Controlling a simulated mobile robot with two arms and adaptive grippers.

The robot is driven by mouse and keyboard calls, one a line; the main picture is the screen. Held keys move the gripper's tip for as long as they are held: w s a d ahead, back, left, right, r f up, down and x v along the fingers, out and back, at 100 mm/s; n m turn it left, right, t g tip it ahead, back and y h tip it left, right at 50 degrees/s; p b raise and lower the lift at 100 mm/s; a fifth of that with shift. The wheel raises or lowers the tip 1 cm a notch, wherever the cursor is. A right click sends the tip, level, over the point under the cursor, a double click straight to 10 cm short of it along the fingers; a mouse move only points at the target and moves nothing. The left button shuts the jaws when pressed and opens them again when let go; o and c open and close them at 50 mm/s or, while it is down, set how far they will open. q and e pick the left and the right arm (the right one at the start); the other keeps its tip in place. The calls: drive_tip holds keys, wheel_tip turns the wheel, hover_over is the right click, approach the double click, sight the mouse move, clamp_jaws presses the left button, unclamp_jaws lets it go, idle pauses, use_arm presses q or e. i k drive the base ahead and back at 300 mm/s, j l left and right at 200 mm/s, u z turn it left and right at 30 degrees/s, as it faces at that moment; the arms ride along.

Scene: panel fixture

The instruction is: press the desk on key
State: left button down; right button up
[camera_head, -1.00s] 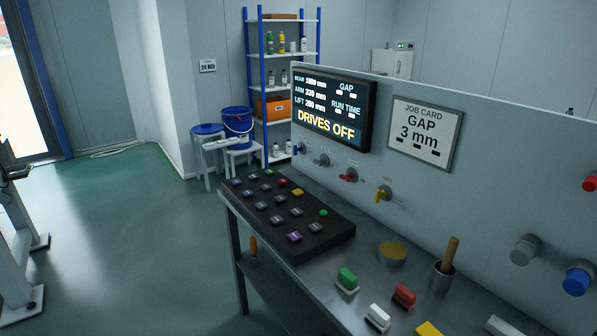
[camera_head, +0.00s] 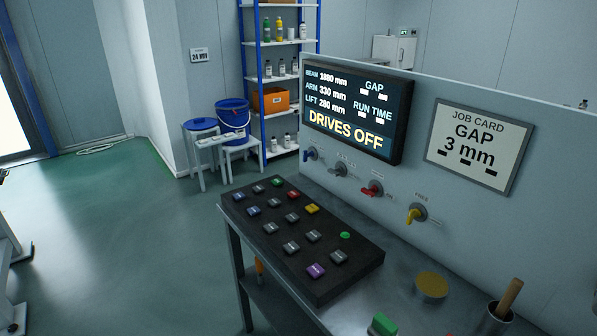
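A dark key desk (camera_head: 340,282) lies on the metal bench, left of the middle of the bench. It carries several square keys in rows: grey, blue, a red key (camera_head: 293,195), a yellow key (camera_head: 312,209), a purple key (camera_head: 316,271) and a green key (camera_head: 277,182) at the far end. A small round green button or light (camera_head: 345,235) glows near its right edge. The key labels are too small to read, so I cannot tell which is the on key. The display (camera_head: 352,112) reads DRIVES OFF. Neither gripper is in view.
Valves with blue, grey, red and yellow handles (camera_head: 417,214) stick out of the panel behind the desk. A job card (camera_head: 479,146) reads GAP 3 mm. A round yellow-topped tin (camera_head: 431,286) and a pot with a wooden handle (camera_head: 497,318) stand at right. Floor left of the bench is clear.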

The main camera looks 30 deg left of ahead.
sight(276, 182)
drive_tip(key=i+j, duration=0.2)
drive_tip(key=j, duration=0.15)
drive_tip(key=i+j+z, duration=0.1)
drive_tip(key=j, duration=0.3)
drive_tip(key=i+j, duration=0.4)
drive_tip(key=j, duration=0.35)
drive_tip(key=i+j+z, duration=0.1)
drive_tip(key=j, duration=0.25)
drive_tip(key=i+j, duration=0.25)
drive_tip(key=j, duration=0.15)
